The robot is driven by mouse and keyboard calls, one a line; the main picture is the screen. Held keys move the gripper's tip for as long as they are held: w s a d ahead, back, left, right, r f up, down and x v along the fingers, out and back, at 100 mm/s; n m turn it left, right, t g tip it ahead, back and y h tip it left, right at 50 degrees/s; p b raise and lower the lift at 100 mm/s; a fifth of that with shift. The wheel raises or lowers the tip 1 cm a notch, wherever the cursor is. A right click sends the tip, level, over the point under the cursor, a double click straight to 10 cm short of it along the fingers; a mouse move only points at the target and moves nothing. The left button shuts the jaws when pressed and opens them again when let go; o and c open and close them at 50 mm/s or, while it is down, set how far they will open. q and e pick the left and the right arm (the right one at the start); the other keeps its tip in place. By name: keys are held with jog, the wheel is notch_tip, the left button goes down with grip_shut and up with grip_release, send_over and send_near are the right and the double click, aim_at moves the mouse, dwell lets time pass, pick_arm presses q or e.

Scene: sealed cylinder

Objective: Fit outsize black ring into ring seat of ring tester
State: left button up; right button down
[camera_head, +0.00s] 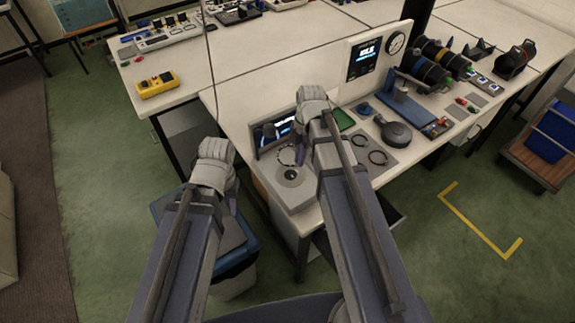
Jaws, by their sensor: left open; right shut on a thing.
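The ring tester (301,198) is a pale box at the table's near left corner, with an upright screen at its back. Its round ring seat (291,175) has a dark centre and faces up. My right gripper (300,152) is shut on a thin black ring (280,156), which shows just behind the seat in the picture. I cannot tell its height above the tester, and the fingers are mostly hidden by my arm. My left gripper (231,200) is open and empty, left of the tester and off the table edge.
A yellow meter (157,84) lies at the left. A blue-rimmed bin (236,258) stands below.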

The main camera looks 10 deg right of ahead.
jog(key=shift+w, duration=0.1)
jog(key=b, duration=1)
send_near(297, 185)
jog(key=f, duration=0.5)
jog(key=shift+a+f, duration=0.2)
jog(key=shift+a, duration=0.05)
jog(key=shift+f+b, duration=0.25)
jog(key=shift+b, duration=0.05)
jog(key=c, duration=1.5)
grip_release()
jog(key=o, duration=0.5)
